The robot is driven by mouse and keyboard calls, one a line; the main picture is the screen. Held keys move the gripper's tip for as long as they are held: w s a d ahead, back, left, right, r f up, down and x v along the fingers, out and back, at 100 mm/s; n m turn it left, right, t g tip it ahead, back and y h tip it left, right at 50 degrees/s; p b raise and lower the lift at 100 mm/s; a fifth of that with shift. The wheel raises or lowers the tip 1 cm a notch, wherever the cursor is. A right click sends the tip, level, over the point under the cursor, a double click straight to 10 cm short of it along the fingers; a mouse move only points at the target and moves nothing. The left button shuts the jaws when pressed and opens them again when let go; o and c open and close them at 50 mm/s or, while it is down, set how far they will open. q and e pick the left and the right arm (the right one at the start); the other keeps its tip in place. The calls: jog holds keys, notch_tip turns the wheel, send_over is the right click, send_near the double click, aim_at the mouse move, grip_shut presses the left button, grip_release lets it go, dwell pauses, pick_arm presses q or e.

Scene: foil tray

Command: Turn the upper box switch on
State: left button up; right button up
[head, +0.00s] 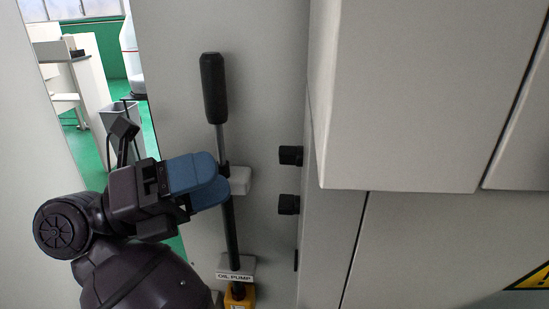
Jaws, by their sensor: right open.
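The upper box switch (291,155) sits directly above the lower switch (289,204). I cannot tell from here whether the upper one is on or off. My right gripper (221,184), with blue fingers, is open, left of and slightly below the upper switch, apart from it. Its fingertips overlap the white bracket of a lever in the picture; I cannot tell if they touch. My left gripper is not in view.
A lever with a black handle (213,88) stands upright on the grey panel, between my gripper and the switches. Below it is an "OIL PUMP" label (235,276) and a yellow part (240,296). The large grey box (410,95) juts out on the right.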

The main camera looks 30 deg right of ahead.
aim_at(288, 156)
jog(key=x, duration=0.8)
jog(key=shift+d, duration=0.25)
